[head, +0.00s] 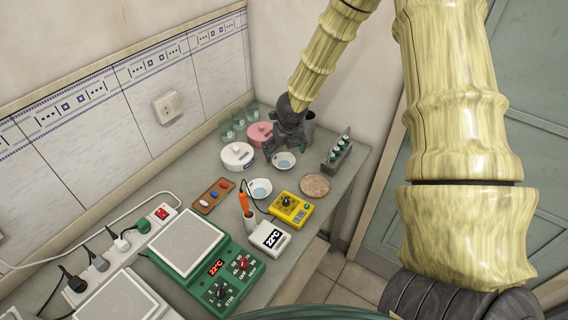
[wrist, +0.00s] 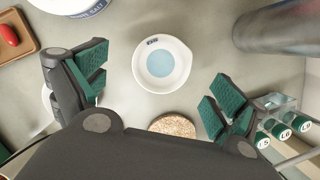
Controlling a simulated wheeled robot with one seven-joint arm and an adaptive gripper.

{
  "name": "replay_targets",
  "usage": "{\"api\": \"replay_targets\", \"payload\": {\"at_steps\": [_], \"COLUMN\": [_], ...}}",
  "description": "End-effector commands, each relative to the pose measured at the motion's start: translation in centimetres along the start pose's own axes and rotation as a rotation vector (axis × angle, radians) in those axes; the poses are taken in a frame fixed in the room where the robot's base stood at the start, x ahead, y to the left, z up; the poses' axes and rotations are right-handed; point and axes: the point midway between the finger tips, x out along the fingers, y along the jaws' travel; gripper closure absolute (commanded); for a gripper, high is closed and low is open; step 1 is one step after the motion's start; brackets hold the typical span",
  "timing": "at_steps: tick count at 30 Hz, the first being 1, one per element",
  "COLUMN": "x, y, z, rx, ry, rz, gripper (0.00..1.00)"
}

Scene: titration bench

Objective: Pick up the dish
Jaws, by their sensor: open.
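A small white dish (wrist: 162,64) with a spout and pale blue contents sits upright on the bench, ahead of my gripper in the wrist view. It shows just below my gripper in the head view (head: 284,161). My gripper (wrist: 153,90) is open and empty, its green-padded fingers spread to either side of the dish's near area, not touching it. In the head view my gripper (head: 287,148) hangs above the bench, close to that dish. A second similar dish (head: 260,189) stands nearer the front; in the wrist view only a sliver shows behind the left finger.
A cork disc (head: 314,185) and a vial rack (head: 338,152) stand right of the dish. A yellow meter (head: 290,209) and green stirrer (head: 210,265) fill the front.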

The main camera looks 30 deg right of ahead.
Motion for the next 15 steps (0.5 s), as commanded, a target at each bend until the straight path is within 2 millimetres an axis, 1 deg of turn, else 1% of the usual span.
{"api": "replay_targets", "payload": {"at_steps": [5, 8, 12, 15], "x": [0.8, 1.8, 3.8, 4.8], "y": [-0.1, -0.2, -0.6, -0.5], "z": [-0.1, -0.4, -0.8, -0.7], "rx": [-0.003, -0.005, -0.003, -0.002], "ry": [0.001, 0.003, 0.002, 0.001], "rz": [-0.001, -0.002, 0.0, 0.001], "gripper": [0.03, 0.03, 0.03, 0.03]}}
